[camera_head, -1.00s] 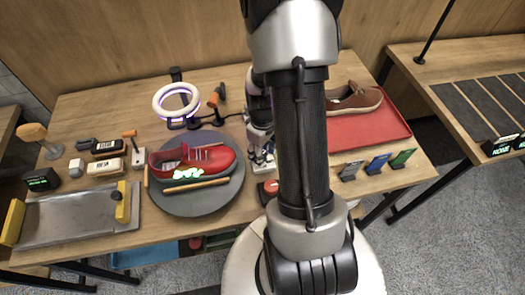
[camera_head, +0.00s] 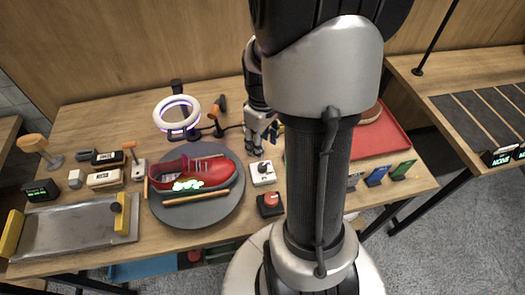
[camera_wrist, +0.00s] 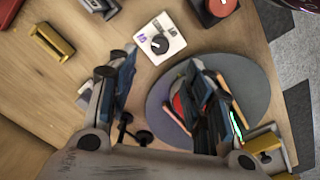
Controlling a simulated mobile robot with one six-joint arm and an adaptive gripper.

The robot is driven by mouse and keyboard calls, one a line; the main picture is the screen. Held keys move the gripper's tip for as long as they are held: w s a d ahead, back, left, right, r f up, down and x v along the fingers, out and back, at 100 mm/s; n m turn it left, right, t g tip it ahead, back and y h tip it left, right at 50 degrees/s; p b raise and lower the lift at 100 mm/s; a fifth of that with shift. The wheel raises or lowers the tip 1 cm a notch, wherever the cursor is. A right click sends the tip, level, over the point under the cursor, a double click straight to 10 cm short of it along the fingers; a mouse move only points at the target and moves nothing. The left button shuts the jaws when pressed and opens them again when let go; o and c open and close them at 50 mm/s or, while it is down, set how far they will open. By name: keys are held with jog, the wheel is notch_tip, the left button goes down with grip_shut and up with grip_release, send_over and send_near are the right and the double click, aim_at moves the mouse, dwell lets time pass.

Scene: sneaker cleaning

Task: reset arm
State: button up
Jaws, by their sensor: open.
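My gripper (camera_head: 260,125) hangs above the table, right of the ring light, with no object between its fingers. In the wrist view its fingers (camera_wrist: 160,85) are spread apart. My arm crosses the middle of the head view and hides part of the table. A red shoe (camera_head: 205,172) lies on a dark round plate (camera_head: 205,218), left of my gripper. A brown shoe (camera_head: 372,112) on a red tray (camera_head: 390,140) is mostly hidden behind my arm.
A white dial box (camera_head: 262,173) and a red-button box (camera_head: 270,205) stand right of the plate. A lit ring light (camera_head: 160,118) stands behind it. Brushes and a metal tray (camera_head: 75,230) are at left. Small blue (camera_head: 376,174) and green stands line the front right.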

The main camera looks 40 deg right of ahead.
jog(key=shift+r, duration=0.5)
jog(key=a+r+t, duration=0.2)
jog(key=a+r, duration=0.6)
jog(key=r, duration=0.1)
jog(key=s+a+r+m+t, duration=0.1)
jog(key=s+a+r+t, duration=0.1)
jog(key=s+a+r, duration=0.5)
jog(key=s+a, duration=0.2)
jog(key=a, duration=0.3)
jog(key=shift+s+a+r+m+t, duration=0.15)
jog(key=shift+a+m+t, duration=0.05)
jog(key=shift+m+t, duration=0.1)
jog(key=shift+d, duration=0.1)
dwell(0.3)
